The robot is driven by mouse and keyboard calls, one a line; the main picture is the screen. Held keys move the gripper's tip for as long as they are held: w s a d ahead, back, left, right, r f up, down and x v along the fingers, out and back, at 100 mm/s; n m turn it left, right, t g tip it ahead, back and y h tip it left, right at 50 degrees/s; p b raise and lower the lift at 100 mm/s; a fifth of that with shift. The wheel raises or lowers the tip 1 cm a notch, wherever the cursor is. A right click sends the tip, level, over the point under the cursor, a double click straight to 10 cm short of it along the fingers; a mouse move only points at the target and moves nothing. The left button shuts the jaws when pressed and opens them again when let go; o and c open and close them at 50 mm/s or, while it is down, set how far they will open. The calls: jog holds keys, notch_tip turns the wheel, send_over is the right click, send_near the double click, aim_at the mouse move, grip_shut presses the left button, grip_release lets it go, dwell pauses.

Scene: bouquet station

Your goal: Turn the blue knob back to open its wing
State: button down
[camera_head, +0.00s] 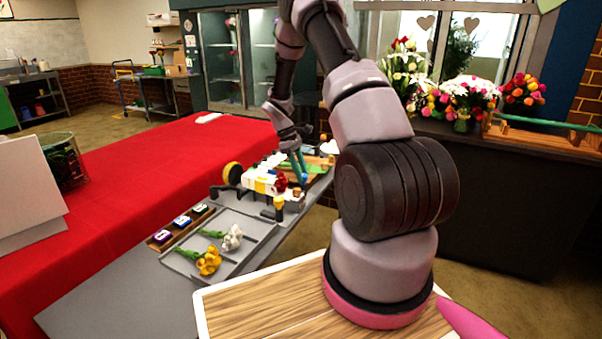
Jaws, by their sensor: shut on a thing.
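My gripper (299,164) reaches down from the arm to the far end of the grey table, with its slim teal fingers at the bouquet fixture (262,184). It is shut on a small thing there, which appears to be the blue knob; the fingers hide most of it. The fixture has white and yellow parts, and a red flower shows at its right, close to the fingers.
A grey tray (262,231) on the table holds yellow and white flowers. A wooden rack (160,237) with small dark boxes lies left of it. A red-covered table (120,185) runs along the left. Bouquets (463,100) stand on the dark counter at right.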

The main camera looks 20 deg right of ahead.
jog(key=m+y, duration=0.1)
jog(key=m, duration=0.3)
jog(key=shift+w+d+m+g+y, duration=0.15)
jog(key=shift+m+g+y, duration=0.15)
jog(key=shift+y, duration=0.1)
jog(key=shift+d+m+y, duration=0.15)
jog(key=shift+m+y, duration=0.55)
jog(key=shift+m, duration=1.3)
jog(key=c, duration=0.5)
grip_release()
jog(key=v, duration=1)
jog(key=shift+w+r, duration=0.2)
jog(key=shift+r, duration=0.15)
jog(key=shift+d, duration=0.15)
